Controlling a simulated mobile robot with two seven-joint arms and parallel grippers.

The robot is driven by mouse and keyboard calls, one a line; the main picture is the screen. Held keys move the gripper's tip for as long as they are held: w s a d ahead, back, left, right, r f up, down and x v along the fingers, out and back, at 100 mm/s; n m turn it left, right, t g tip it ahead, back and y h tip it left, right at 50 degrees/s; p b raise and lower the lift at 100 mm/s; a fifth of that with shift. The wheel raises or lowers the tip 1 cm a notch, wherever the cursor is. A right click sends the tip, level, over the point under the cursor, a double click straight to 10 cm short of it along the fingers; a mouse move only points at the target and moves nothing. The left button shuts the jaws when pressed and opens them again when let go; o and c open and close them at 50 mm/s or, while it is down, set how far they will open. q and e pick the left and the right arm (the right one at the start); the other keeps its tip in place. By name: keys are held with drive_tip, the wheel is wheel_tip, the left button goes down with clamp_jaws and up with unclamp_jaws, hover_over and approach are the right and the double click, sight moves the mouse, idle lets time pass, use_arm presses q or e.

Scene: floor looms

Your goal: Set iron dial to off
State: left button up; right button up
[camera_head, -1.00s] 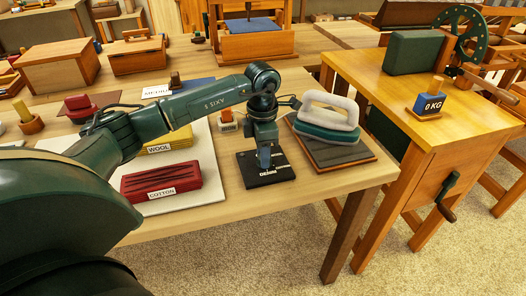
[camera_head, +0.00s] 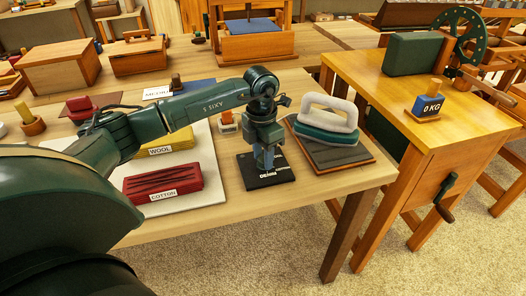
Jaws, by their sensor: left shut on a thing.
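The iron (camera_head: 328,121), with a white handle and a green body, rests on a dark grey pad with a wooden edge (camera_head: 333,150) at the right of the table. Left of it lies a small black dial plate (camera_head: 266,180) with white lettering along its front edge, too small to read surely. My left gripper (camera_head: 265,162) points straight down over the middle of this plate and is shut on the dial's knob, which it mostly hides. The knob's pointing direction cannot be told. My right gripper is out of view.
A red cotton block (camera_head: 162,181) and a yellow wool block (camera_head: 168,144) lie on a white board (camera_head: 203,188) under my left arm. A small orange-and-white block (camera_head: 227,122) stands behind the gripper. A wooden bench (camera_head: 444,105) with a blue weight (camera_head: 427,104) stands at the right.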

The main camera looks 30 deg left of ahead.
sight(261, 159)
use_arm(q)
drive_tip(key=n+p, duration=0.1)
drive_tip(key=n, duration=0.2)
drive_tip(key=shift+r+n, duration=0.1)
drive_tip(key=shift+n, duration=0.3)
drive_tip(key=shift+d+n+p, duration=0.1)
drive_tip(key=shift+n+p, duration=0.45)
drive_tip(key=shift+n, duration=1.25)
drive_tip(key=o, duration=1)
drive_tip(key=r, duration=1.3)
drive_tip(key=shift+s+a, duration=0.15)
drive_tip(key=shift+a, duration=0.15)
